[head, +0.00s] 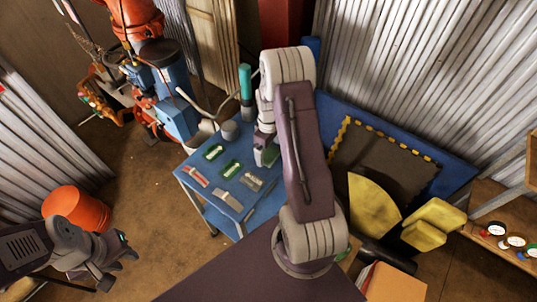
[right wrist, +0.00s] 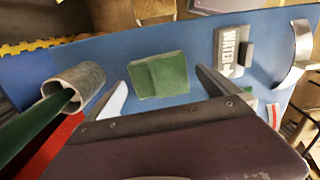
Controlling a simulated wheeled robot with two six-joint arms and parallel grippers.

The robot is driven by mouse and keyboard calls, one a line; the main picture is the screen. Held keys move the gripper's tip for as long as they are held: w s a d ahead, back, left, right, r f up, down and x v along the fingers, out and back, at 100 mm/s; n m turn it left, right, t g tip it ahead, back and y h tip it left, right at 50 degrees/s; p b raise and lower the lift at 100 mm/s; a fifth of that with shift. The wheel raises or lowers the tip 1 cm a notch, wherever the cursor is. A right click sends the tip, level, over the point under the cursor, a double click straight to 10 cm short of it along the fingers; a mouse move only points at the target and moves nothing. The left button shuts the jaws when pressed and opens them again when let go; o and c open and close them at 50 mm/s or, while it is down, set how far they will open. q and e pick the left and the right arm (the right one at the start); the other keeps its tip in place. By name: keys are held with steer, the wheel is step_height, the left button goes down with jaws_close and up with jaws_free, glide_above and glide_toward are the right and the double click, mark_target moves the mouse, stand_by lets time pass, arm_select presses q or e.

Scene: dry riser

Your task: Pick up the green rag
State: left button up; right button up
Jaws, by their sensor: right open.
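The green rag (right wrist: 158,75) lies folded on the blue table top (right wrist: 55,68) in the right wrist view. In the head view the rag (head: 268,156) shows partly, beside my right gripper (head: 262,152). In the right wrist view my right gripper (right wrist: 160,80) is open. One finger is on each side of the near part of the rag, with a gap on both sides. I cannot tell how far above the table the fingertips are. My left gripper (head: 112,262) is low at the left in the head view, away from the table; its jaw opening is unclear.
A grey cup (right wrist: 72,88) with a green stick stands left of the rag. A block marked WATER (right wrist: 232,50) and a metal handle (right wrist: 292,55) are to the right. Several tags (head: 230,168) lie on the table. An orange bucket (head: 77,208) stands on the floor.

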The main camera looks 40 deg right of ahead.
step_height(320, 180, down, 2)
steer(key=shift+f, duration=0.1)
steer(key=c, duration=1.3)
step_height(320, 180, up, 5)
steer(key=shift+f, duration=0.2)
steer(key=s+a+r, duration=0.2)
steer(key=s+r, duration=0.4)
steer(key=s, duration=0.5)
steer(key=shift+s+a+r+b, duration=0.2)
steer(key=shift+a+r+b, duration=0.1)
steer(key=shift+b, duration=0.1)
